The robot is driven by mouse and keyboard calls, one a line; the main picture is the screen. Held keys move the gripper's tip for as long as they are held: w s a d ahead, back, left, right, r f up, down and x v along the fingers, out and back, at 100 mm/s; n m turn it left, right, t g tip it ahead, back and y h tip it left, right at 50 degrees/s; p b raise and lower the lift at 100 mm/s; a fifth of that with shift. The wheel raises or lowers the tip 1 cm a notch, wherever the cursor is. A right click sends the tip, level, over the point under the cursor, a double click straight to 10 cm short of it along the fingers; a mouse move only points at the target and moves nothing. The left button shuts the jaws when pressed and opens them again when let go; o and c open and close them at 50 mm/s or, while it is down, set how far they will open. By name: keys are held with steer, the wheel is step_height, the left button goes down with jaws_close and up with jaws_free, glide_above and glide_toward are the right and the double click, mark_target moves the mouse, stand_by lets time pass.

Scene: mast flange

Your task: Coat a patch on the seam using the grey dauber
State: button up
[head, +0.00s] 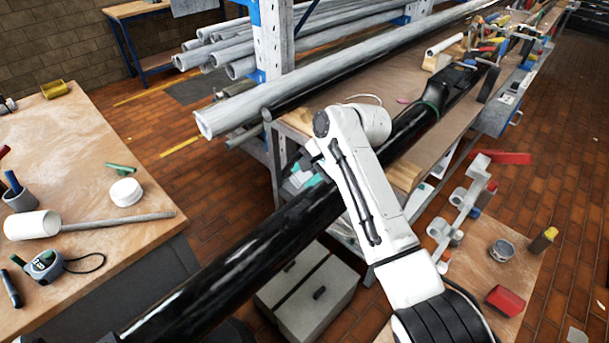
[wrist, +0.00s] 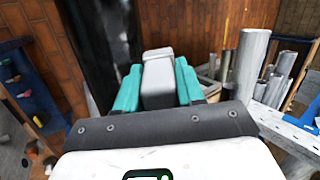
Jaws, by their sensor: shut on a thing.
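My gripper (wrist: 158,92) has teal fingers, shut on the grey dauber (wrist: 158,68), which shows as a pale grey block between them in the wrist view. In the head view my gripper (head: 306,179) is partly hidden behind my arm, just beyond the long black mast (head: 250,232). The mast also shows in the wrist view (wrist: 103,38), upright in the picture, left of the dauber. I cannot tell whether the dauber touches it. A green band (head: 432,109) circles the mast near its far end. I cannot make out the seam or any coated patch.
A rack of grey pipes (head: 235,55) stands behind the mast. A wooden workbench (head: 440,125) lies along the far mast. A left table (head: 70,140) holds a mallet (head: 35,226) and tape measure (head: 44,265). A grey cabinet (head: 305,290) stands below the mast.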

step_height(320, 180, up, 2)
steer(key=shift+r+p, duration=0.1)
steer(key=shift+p, duration=0.3)
steer(key=shift+r, duration=0.95)
